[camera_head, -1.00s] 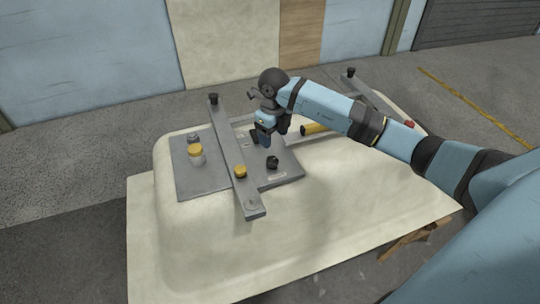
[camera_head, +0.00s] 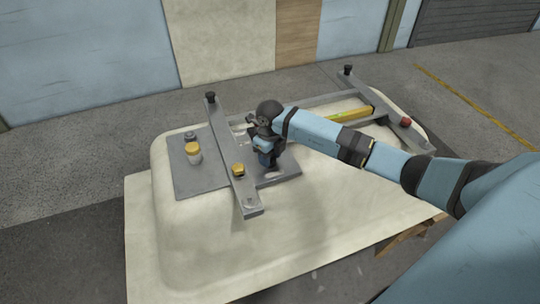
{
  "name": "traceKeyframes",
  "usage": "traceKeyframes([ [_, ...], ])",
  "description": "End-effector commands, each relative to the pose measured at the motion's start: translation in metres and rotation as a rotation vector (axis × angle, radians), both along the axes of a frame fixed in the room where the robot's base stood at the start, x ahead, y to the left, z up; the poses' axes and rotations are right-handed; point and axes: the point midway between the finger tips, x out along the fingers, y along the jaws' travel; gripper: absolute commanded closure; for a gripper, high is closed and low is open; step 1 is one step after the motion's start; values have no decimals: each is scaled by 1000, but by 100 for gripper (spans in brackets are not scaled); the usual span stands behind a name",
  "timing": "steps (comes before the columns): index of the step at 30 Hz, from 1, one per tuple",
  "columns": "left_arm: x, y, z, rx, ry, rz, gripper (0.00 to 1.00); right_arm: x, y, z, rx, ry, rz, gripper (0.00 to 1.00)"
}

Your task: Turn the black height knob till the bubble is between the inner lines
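My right gripper (camera_head: 266,162) points down at the right part of the grey plate (camera_head: 197,178), which lies on the upturned cream tub shell (camera_head: 310,220). The black knob on that plate is hidden behind the gripper, so I cannot tell whether the fingers touch it or are closed on it. A yellow-green level (camera_head: 352,113) lies along the grey rail behind my forearm. Its bubble and lines are too small to read. My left gripper is out of view.
A grey bar (camera_head: 226,150) with a yellow knob (camera_head: 238,169) crosses the plate, left of my gripper. Black knobs top the bar ends (camera_head: 210,97) and (camera_head: 347,70). A red knob (camera_head: 405,121) sits at right.

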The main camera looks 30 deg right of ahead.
Motion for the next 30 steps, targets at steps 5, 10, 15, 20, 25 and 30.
traceKeyframes([
  [5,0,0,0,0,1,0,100,0,0,0,0,0,0,85],
  [10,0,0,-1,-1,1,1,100,0,0,0,0,0,11,85],
  [15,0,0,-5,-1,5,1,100,1,-1,0,-3,-1,66,85],
  [20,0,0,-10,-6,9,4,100,1,-2,-1,-3,-1,165,85],
  [25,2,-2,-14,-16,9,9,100,1,-2,-1,-4,-1,302,85],
  [30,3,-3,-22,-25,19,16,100,1,-1,-1,-3,-2,435,85],
])
